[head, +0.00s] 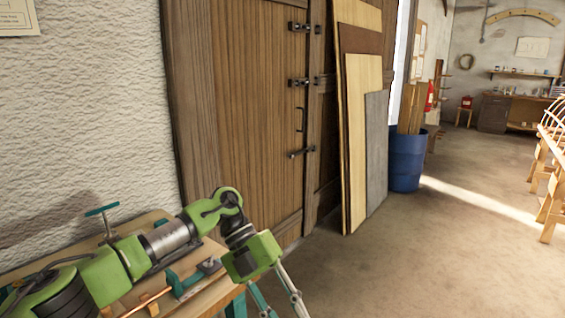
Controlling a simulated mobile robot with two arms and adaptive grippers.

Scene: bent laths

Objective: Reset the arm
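My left arm (172,237), green with a grey sleeve, comes in from the lower left and reaches over a wooden workbench (218,294). My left gripper (275,299) hangs past the bench's right end and points down. Its fingers run off the bottom edge, so the tips are hidden and I cannot tell how far apart they are. I see nothing held in the visible part. My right arm and gripper are not in view.
A teal clamp (102,211) stands on the bench, with a copper-coloured rod (150,300) nearby. Behind are a wooden door (250,100), leaning boards (376,150) and a blue barrel (406,160). A wooden trestle (550,190) is at right. The middle floor is clear.

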